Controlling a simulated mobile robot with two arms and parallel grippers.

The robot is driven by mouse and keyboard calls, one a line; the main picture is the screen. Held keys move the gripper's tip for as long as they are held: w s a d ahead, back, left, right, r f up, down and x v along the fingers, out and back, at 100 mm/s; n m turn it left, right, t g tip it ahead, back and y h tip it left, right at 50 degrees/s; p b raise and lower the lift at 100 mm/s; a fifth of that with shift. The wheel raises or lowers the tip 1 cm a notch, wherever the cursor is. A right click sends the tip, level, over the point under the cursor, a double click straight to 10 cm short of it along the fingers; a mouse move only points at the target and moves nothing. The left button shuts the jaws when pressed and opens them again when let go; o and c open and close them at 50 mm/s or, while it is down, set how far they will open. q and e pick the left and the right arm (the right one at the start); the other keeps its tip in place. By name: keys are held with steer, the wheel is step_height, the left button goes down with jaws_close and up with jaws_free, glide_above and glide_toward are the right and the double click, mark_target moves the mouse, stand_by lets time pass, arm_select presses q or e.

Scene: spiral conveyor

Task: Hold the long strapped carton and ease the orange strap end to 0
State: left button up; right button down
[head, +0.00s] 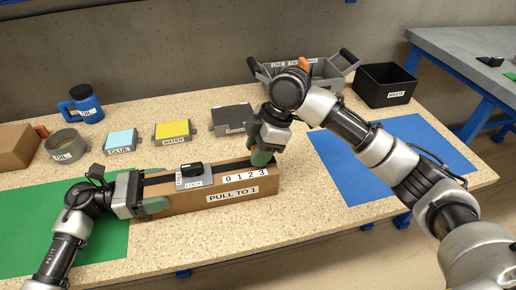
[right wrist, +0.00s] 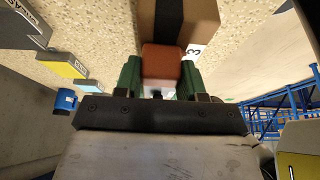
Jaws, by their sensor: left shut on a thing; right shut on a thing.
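The long carton (head: 222,200) lies on the speckled table, with a dark strap along its top and a grey lock block (head: 194,178) with a black knob. Its front label reads "PULL TO 1" and a scale reads 0 1 2 3. My left gripper (head: 146,196) is shut on the carton's left end. My right gripper (head: 262,155) is at the right end, near the 3. In the right wrist view, its green fingers are shut on the orange strap end (right wrist: 160,62); the dark strap (right wrist: 168,22) runs on from it. The head view hides the strap end.
Behind stand a blue oil jug (head: 84,103), an oil bowl (head: 66,146), a glue box (head: 121,142), a water box (head: 173,131), a grey tote (head: 265,76) and a black waste bin (head: 385,84). Green (head: 30,225) and blue (head: 350,185) mats flank the carton.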

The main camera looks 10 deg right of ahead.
arm_select(q)
steer(key=shift+f, duration=0.15)
arm_select(e)
steer(key=a, duration=0.8)
steer(key=shift+s, duration=0.15)
steer(key=c, duration=0.6)
jaws_free()
steer(key=shift+c, duration=0.2)
steer(key=shift+d, duration=0.1)
steer(key=v, duration=1.2)
arm_select(q)
steer(key=o, duration=1.2)
steer(key=shift+a, duration=0.1)
